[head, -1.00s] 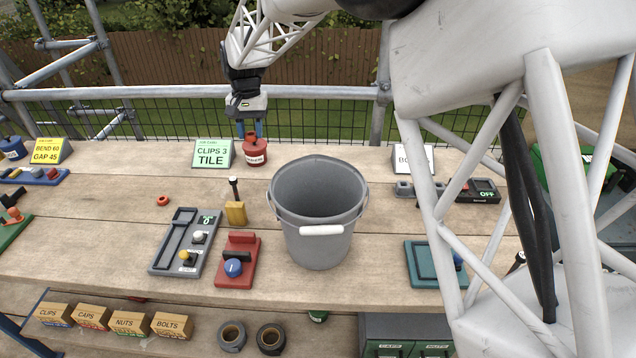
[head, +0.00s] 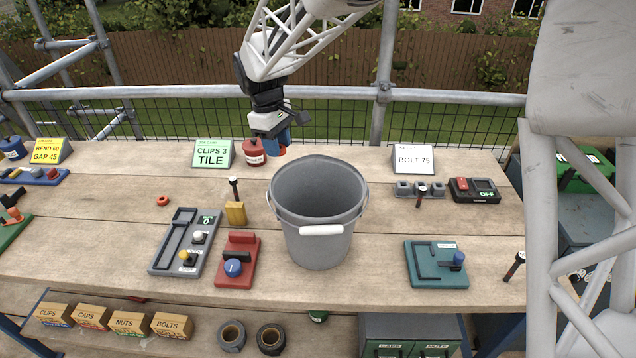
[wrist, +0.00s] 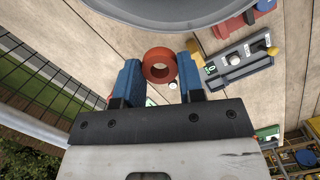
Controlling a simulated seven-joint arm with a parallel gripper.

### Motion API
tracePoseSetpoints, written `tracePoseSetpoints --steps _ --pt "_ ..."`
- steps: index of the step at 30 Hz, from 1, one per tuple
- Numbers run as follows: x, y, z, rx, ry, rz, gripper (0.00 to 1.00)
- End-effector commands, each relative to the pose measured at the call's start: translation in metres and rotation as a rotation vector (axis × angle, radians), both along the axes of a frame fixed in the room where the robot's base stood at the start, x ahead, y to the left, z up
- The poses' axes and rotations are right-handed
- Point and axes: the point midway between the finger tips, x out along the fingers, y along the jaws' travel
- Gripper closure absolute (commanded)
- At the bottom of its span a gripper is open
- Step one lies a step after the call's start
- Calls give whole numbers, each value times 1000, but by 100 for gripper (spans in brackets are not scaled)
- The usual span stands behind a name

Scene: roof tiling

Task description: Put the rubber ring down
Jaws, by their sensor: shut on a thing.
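My gripper (head: 277,147) has blue fingers and hangs over the back of the bench, just right of the red lidded tin (head: 254,153) and behind the grey bucket. In the wrist view my gripper (wrist: 157,78) is shut on a red rubber ring (wrist: 157,52), which sits between the fingertips with its hole showing. In the head view the held ring is mostly hidden by the fingers. A second small red ring (head: 162,200) lies on the planks at the left.
The grey bucket (head: 318,240) stands mid-bench, its rim close to my gripper in the wrist view (wrist: 165,22). The green clips sign (head: 212,153) stands left of the tin. Bare planks (head: 375,205) lie right of the bucket. A guard rail (head: 330,91) runs behind.

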Motion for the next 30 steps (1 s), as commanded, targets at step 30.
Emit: tracePoseSetpoints --steps 30 --pt "-84 -79 -6 1 -1 1069 90"
